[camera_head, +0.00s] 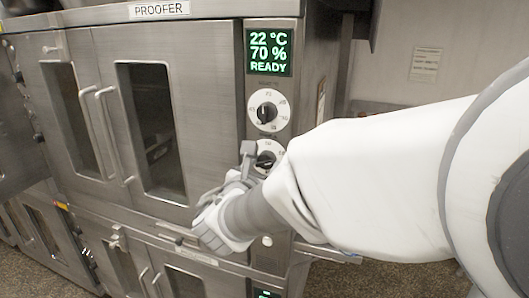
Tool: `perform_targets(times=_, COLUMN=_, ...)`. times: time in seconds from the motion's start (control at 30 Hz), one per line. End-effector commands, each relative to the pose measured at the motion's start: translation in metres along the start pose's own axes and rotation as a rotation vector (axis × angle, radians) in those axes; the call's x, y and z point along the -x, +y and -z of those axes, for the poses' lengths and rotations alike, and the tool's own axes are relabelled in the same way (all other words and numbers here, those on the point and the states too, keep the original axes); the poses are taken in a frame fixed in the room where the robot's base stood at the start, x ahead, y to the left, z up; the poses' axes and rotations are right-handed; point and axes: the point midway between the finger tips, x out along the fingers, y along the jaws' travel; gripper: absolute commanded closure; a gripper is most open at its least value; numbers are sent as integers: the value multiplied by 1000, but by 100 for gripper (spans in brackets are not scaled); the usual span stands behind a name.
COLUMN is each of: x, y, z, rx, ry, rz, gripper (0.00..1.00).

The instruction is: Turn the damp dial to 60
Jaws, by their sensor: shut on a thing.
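The proofer's control panel has two round white dials with black knobs. The upper dial (268,110) is in full view, with nothing touching it. The lower dial (274,148) is partly covered by my gripper and arm; it looks to be the damp dial, but its label is hidden. My gripper (257,161) is at the lower dial, shut on its black knob. The knob's pointer and most of the dial's marks cannot be read. The green display (269,52) above reads 22 °C, 70 % and READY.
The steel proofer (215,100) has closed doors with windows and upright bar handles (108,135) left of the panel. A second steel unit (190,275) is below. A wall with a paper notice (426,64) is at the right. Bare floor (390,280) shows at lower right.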

Motion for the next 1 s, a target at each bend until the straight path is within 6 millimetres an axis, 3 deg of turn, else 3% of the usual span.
perform_targets(times=0.3, x=0, y=1, z=-1, rx=119, ry=9, rz=16, gripper=100)
perform_targets(times=0.83, x=0, y=1, z=0, rx=142, ry=10, rz=18, gripper=100)
perform_targets(times=0.87, x=0, y=1, z=0, rx=142, ry=10, rz=18, gripper=48)
perform_targets(times=1.0, x=0, y=1, z=0, rx=141, ry=10, rz=19, gripper=23)
